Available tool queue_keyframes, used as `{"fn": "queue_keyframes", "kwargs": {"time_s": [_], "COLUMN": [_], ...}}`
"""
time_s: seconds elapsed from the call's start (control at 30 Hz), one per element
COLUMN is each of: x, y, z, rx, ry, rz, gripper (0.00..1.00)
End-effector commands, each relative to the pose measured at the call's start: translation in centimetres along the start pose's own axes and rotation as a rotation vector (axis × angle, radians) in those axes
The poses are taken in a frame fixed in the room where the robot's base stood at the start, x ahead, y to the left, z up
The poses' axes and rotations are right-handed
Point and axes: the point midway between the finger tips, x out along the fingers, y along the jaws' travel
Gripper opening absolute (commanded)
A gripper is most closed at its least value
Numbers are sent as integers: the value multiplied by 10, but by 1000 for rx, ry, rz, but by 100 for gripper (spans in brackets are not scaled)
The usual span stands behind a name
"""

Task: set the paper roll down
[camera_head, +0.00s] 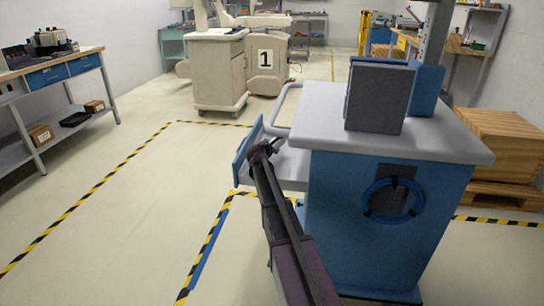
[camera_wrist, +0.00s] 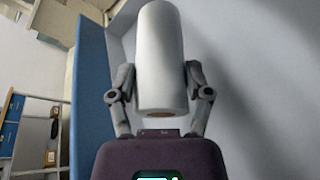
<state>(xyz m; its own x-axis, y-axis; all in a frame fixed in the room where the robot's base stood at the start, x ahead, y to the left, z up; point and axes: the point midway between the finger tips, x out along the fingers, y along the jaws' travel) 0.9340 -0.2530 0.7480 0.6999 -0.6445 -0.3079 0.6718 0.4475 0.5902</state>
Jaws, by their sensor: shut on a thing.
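The white paper roll (camera_wrist: 161,55) is between the two fingers of my gripper (camera_wrist: 160,80) in the wrist view. The fingers press on it from both sides, and its brown core shows at the near end. In the head view my gripper (camera_head: 262,149) is at the side shelf (camera_head: 288,168) of the blue cart, close to the shelf's blue end panel (camera_head: 247,150). The roll cannot be made out there. Whether the roll touches the shelf cannot be told.
The blue cart (camera_head: 375,215) has a grey top (camera_head: 440,135) carrying a dark grey box (camera_head: 378,97). A rail handle (camera_head: 278,108) rises behind the shelf. A workbench (camera_head: 50,72) stands at left, wooden crates (camera_head: 505,140) at right. The floor at left is clear.

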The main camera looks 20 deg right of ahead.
Motion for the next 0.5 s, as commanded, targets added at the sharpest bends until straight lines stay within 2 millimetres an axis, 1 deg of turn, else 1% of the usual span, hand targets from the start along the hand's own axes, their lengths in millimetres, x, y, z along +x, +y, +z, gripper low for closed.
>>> {"fn": "queue_keyframes", "kwargs": {"time_s": [0.27, 0.5], "x": [0, 4], "y": [0, -8], "z": [0, -10], "rx": [0, 0], "ry": [0, 0], "rz": [0, 1], "gripper": [9, 9]}}
